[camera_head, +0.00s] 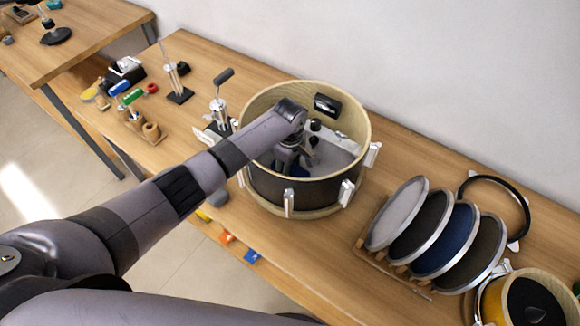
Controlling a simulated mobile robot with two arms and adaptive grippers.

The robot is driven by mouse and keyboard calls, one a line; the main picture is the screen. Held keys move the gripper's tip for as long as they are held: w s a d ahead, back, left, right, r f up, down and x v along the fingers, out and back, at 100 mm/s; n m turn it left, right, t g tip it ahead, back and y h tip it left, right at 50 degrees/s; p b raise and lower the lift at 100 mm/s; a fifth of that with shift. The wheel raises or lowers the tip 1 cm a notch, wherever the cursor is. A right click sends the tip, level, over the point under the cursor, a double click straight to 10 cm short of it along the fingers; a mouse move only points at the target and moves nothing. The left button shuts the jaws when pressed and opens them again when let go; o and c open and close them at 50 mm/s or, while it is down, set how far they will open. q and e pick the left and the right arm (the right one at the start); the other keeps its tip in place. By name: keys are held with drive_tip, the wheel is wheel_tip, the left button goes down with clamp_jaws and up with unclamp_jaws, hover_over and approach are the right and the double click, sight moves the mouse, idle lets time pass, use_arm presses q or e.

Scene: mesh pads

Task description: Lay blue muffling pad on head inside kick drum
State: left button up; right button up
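The kick drum (289,193) stands upright on the bench with its top open, showing a pale wooden rim and dark shell. Its pale grey head (338,157) shows at the bottom inside. My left arm reaches over the near rim, and the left gripper (290,166) points down inside the drum. Dark bluish shapes show around the gripper; I cannot tell pad from fingers, or whether the fingers are open. A blue disc with a silver rim (447,241) stands in a rack at the right. My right gripper is not in view.
The rack (384,262) also holds a grey disc (397,212) and dark discs. A black hoop (521,207) and a small yellow drum (489,306) are at the right. Stands and small tools crowd the bench left of the drum. The wall runs along the back.

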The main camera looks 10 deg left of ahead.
use_arm(q)
drive_tip(key=o, duration=1.2)
drive_tip(key=shift+r, duration=0.1)
drive_tip(key=shift+r, duration=0.35)
wheel_tip(320, 180, up, 11)
drive_tip(key=shift+r, duration=0.1)
